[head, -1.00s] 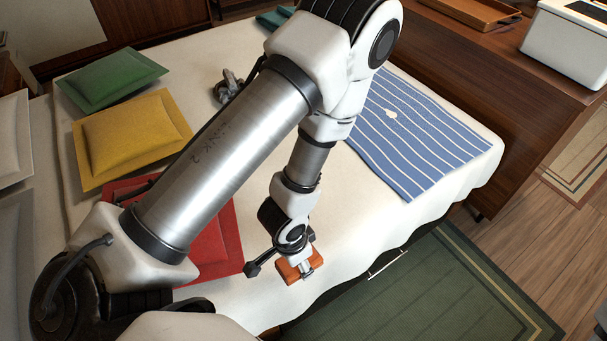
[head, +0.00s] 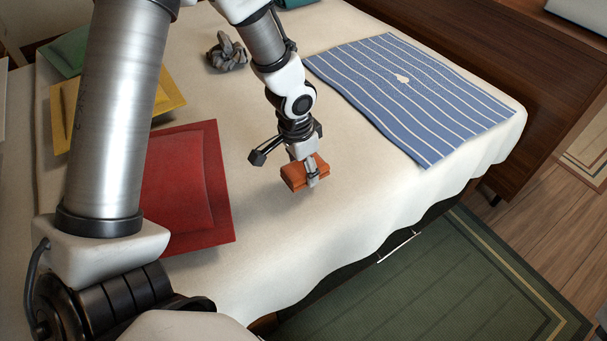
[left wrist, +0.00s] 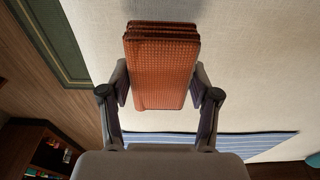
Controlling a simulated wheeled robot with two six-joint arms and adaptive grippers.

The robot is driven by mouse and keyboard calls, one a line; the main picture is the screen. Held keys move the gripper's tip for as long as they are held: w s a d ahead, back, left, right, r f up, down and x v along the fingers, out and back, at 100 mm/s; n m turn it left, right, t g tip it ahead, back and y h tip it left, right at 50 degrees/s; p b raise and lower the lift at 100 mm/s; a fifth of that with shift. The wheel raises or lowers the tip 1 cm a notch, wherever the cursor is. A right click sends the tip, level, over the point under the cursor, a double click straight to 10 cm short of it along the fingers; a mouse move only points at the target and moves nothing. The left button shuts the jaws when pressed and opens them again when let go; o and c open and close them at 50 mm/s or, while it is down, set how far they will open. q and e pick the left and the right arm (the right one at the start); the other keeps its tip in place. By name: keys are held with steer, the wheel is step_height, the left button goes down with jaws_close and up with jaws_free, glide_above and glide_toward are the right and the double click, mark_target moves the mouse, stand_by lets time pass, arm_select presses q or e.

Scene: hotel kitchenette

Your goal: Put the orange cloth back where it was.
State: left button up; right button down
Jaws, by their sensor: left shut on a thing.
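The orange cloth (head: 295,177) is folded into a small thick block. My left gripper (head: 312,172) is shut on it and holds it over the white-covered bed or table top. In the left wrist view the folded cloth (left wrist: 162,70) sits between the two fingers of the left gripper (left wrist: 162,97), its layered edge toward the top. I cannot tell for sure how high it is above the white cover. My right gripper is in neither view.
A blue striped cloth (head: 420,105) with a small white thing on it lies right of the gripper. Red (head: 185,190), yellow (head: 165,105) and green (head: 68,50) cushions lie at left. A crumpled grey thing (head: 227,52) lies behind. The white cover (head: 300,235) in front is clear.

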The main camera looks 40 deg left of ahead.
mark_target(304, 178)
arm_select(q)
step_height(304, 178, down, 4)
steer(key=shift+r+b, duration=0.25)
steer(key=shift+b, duration=0.6)
steer(key=shift+c, duration=0.5)
steer(key=shift+f, duration=0.15)
steer(key=o, duration=1.2)
